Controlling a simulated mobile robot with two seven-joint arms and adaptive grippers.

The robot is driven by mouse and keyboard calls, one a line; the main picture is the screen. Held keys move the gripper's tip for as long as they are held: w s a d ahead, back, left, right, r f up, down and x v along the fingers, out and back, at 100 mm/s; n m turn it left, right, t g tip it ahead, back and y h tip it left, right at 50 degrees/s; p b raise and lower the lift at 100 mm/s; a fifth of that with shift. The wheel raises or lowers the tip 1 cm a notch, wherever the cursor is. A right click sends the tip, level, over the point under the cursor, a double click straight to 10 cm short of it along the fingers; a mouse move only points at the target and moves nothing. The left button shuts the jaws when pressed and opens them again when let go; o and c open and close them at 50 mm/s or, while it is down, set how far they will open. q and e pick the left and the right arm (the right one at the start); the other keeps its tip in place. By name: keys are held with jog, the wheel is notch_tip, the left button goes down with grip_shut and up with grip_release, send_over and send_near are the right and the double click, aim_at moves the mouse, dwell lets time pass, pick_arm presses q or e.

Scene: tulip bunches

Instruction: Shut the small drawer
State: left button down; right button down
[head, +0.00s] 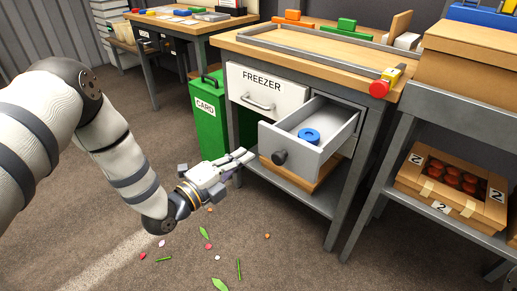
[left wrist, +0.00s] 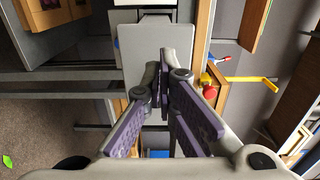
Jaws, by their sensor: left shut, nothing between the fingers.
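The small drawer (head: 317,160) is grey and stands pulled out from under the bench top in the head view. Its dark round knob (head: 279,157) is on the front panel, and a blue ring (head: 308,135) lies inside. My left gripper (head: 247,156) is shut and empty, just left of the drawer front at about knob height. It looks apart from the knob. In the left wrist view the shut fingertips (left wrist: 165,55) stand before a flat grey panel (left wrist: 140,65); I cannot tell whether it is the drawer. My right gripper is not in view.
A white panel marked FREEZER (head: 265,93) with a bar handle is beside the drawer. A green CARD bin (head: 207,125) stands left of the bench. A red and yellow item (head: 380,88) sits at the bench edge. A table (head: 420,105) with boxes stands right. Petals litter the floor.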

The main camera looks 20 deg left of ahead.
aim_at(266, 142)
pick_arm(q)
jog(key=x, duration=0.6)
jog(key=shift+w+b, duration=0.15)
jog(key=shift+b, duration=0.2)
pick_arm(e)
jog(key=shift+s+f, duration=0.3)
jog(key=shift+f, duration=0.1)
